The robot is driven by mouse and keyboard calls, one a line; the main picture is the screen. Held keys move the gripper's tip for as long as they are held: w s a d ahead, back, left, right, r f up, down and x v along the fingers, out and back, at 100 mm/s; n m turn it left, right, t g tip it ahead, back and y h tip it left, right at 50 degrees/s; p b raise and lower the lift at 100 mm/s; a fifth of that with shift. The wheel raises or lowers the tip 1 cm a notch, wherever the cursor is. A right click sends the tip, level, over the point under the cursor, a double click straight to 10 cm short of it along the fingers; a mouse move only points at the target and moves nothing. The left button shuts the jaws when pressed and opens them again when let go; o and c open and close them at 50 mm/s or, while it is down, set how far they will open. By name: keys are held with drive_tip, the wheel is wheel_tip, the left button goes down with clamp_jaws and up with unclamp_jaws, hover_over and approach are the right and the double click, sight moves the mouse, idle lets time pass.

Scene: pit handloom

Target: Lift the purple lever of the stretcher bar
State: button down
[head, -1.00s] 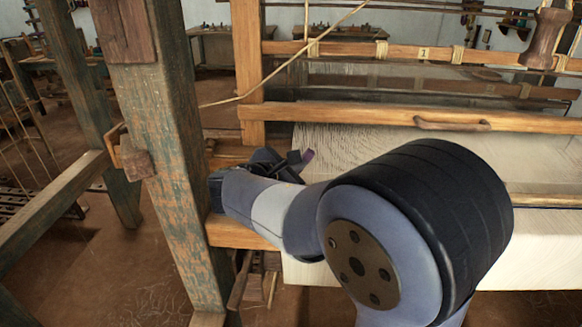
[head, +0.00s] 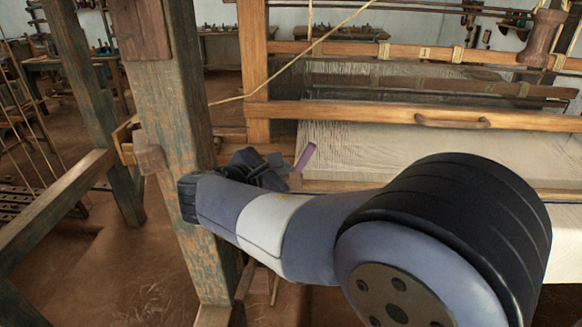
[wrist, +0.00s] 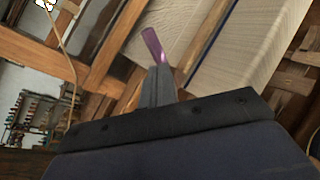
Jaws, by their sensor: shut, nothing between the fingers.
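The purple lever (head: 306,157) stands tilted up at the left edge of the cloth, beside my gripper. It also shows in the wrist view (wrist: 154,46), just beyond the fingertips. The stretcher bar itself is largely hidden behind my arm and cannot be made out clearly. My gripper (head: 284,163) is shut and empty, its tips close to the lower end of the lever. In the wrist view the closed fingers (wrist: 158,78) overlap the lever's base, and I cannot tell whether they touch it.
A thick worn post (head: 178,130) of the loom stands close to the left of my wrist. The pale woven cloth (head: 350,150) spreads to the right under a wooden crossbar (head: 360,112). A thin cord (head: 300,55) slants across above my gripper.

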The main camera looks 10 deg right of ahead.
drive_tip(key=v, duration=0.5)
idle(0.3)
drive_tip(key=p, duration=0.1)
approach(301, 161)
drive_tip(key=d, duration=0.4)
drive_tip(key=x, duration=0.3)
drive_tip(key=shift+w+b, duration=0.4)
drive_tip(key=shift+w, duration=0.1)
